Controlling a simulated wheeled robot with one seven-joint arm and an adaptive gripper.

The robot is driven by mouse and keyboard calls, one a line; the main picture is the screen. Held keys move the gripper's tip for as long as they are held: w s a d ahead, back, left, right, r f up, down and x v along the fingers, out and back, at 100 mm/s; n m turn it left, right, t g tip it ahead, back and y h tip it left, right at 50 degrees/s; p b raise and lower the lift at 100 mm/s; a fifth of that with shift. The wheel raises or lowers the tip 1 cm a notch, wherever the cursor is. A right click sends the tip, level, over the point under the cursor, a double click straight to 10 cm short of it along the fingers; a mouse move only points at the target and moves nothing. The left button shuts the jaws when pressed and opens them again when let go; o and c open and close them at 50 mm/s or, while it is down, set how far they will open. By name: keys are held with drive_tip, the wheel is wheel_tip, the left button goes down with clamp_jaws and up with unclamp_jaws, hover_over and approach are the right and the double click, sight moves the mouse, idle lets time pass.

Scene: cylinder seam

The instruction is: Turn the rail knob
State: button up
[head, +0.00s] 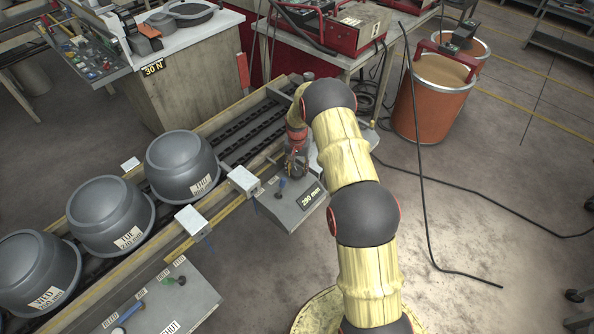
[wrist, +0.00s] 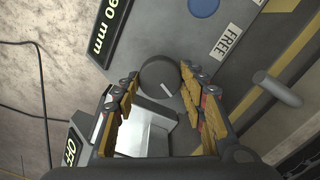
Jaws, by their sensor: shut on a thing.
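The rail knob (wrist: 158,72) is a dark grey round knob with a short white line on its face, seen in the wrist view. The line sits toward the lower right of the face. My gripper (wrist: 160,80) has one finger on each side of the knob and is shut on it.
Several dark grey cylinders, one of them here (head: 182,165), stand in a row on the rail (head: 240,115) left of my gripper. A white bracket (wrist: 145,132) is close below the knob. A grey peg (wrist: 278,88) sticks out at right. Open floor (head: 500,200) lies right, crossed by a black cable (head: 425,190).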

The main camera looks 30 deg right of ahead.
sight(297, 171)
drive_tip(key=shift+n, duration=0.5)
drive_tip(key=o, duration=1.2)
drive_tip(key=shift+c, duration=0.2)
wheel_tip(297, 171, up, 12)
drive_tip(key=shift+n, duration=0.3)
